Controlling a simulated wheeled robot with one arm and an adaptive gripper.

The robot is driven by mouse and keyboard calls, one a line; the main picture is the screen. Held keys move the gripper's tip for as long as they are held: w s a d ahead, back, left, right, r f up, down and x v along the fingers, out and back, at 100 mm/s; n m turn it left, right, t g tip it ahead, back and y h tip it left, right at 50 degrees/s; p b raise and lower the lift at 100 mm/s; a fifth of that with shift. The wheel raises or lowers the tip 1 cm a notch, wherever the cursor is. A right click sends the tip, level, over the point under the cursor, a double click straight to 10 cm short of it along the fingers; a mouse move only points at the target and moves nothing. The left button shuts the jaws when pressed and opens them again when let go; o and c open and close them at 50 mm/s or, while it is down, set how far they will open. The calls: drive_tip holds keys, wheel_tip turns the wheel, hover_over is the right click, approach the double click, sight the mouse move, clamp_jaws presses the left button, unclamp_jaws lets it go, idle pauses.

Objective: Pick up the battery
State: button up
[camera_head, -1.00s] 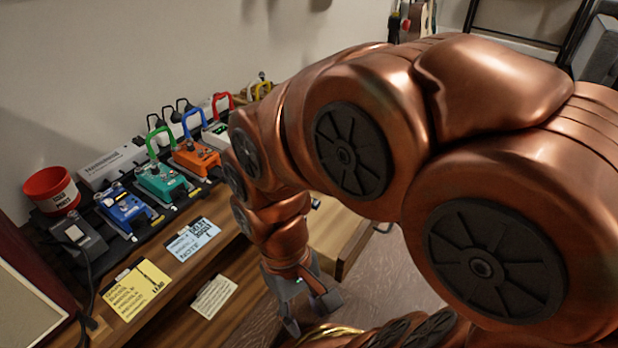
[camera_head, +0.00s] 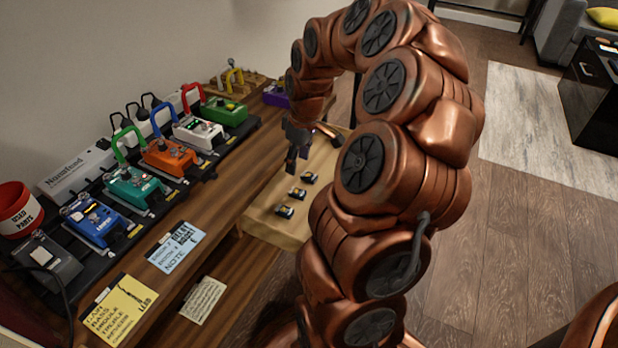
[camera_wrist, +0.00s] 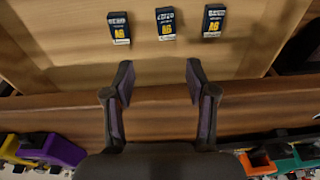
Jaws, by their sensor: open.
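Three small black batteries with yellow markings lie in a row on a light wooden surface. In the head view they are a near battery (camera_head: 284,212), a middle battery (camera_head: 297,193) and a far battery (camera_head: 309,177). The wrist view shows them as a left battery (camera_wrist: 119,28), a middle battery (camera_wrist: 166,23) and a right battery (camera_wrist: 213,20). My gripper (camera_head: 298,160) is open and empty. In the wrist view its fingers (camera_wrist: 159,75) point toward the row, apart from all three batteries.
The bench (camera_head: 215,262) holds a row of coloured pedals, including a blue pedal (camera_head: 92,220) and an orange pedal (camera_head: 169,156). A red cup (camera_head: 18,208) stands at the left. A yellow note (camera_head: 120,313) and a blue note (camera_head: 175,247) lie in front. Open floor (camera_head: 500,220) is on the right.

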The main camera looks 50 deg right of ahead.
approach(309, 175)
drive_tip(key=shift+s+a+f, duration=0.2)
drive_tip(key=shift+s+f, duration=0.15)
drive_tip(key=shift+f, duration=0.3)
drive_tip(key=shift+d+f, duration=0.1)
drive_tip(key=shift+f, duration=0.25)
drive_tip(key=shift+w+f+b, duration=0.3)
drive_tip(key=shift+f+b, duration=0.35)
drive_tip(key=shift+f, duration=0.45)
drive_tip(key=shift+w+f+b, duration=0.25)
drive_tip(key=shift+f+b, duration=0.4)
drive_tip(key=shift+f, duration=0.5)
drive_tip(key=shift+w+f+b, duration=0.3)
drive_tip(key=shift+f+b, duration=0.35)
drive_tip(key=shift+f, duration=0.45)
clamp_jaws()
